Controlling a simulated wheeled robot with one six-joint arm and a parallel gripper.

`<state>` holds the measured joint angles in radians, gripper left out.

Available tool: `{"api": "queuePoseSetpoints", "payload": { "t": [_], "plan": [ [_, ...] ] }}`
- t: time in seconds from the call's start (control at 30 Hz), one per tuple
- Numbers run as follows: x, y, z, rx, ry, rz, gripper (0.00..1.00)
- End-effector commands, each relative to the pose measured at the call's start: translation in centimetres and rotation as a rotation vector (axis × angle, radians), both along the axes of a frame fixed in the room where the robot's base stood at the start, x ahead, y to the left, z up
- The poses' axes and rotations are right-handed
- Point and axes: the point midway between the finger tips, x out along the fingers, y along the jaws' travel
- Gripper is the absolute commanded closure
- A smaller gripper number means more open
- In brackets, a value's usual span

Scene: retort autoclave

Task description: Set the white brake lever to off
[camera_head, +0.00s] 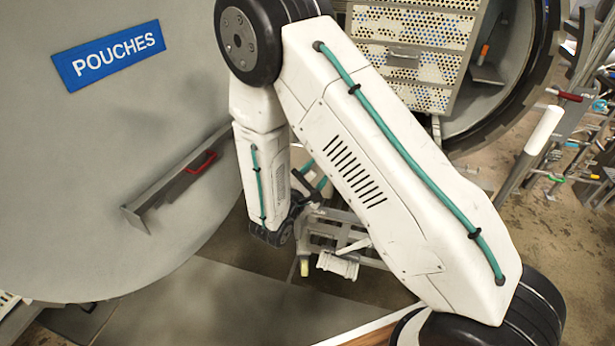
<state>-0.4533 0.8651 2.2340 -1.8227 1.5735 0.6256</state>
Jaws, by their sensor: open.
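A lever with a white grip (543,130) stands at the right, on a grey bar that slants down to the left. It leans up and to the right, and nothing touches it. I take it for the brake lever; no off marking is readable. My white arm with teal hoses crosses the middle of the view. Its forearm hangs down on the left, well apart from the lever.
A large grey door with a blue POUCHES sign (108,55) and a red-gripped handle (201,163) fills the left. Perforated racks (412,50) sit in the round vessel opening behind. A low grey trolley frame (345,222) stands beyond my arm. Several metal frames crowd the right.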

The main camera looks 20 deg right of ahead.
Motion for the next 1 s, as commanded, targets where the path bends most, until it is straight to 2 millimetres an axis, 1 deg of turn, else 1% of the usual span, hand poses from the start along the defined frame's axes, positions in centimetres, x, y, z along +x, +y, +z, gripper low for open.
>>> {"api": "queuePoseSetpoints", "payload": {
  "t": [0.03,0.1,0.2,0.3,0.37,0.47,0.7,0.83,1.0],
  "plan": [
    [0.2,1.1,-2.1,-0.016,0.018,0.062,0.56],
    [0.4,2.4,-4.1,-0.027,0.033,0.134,0.56],
    [0.5,3.6,-6.0,-0.034,0.045,0.202,0.56],
    [0.8,4.0,-6.9,-0.036,0.05,0.234,0.56],
    [1.1,3.8,-7.0,-0.035,0.05,0.238,0.56],
    [2.3,2.9,-7.0,-0.034,0.05,0.236,0.56],
    [5.4,0.6,-7.0,-0.034,0.049,0.236,0.56],
    [6.4,-0.1,-7.0,-0.035,0.05,0.236,0.56],
    [6.9,-0.4,-7.0,-0.035,0.051,0.237,0.56]
  ]
}}
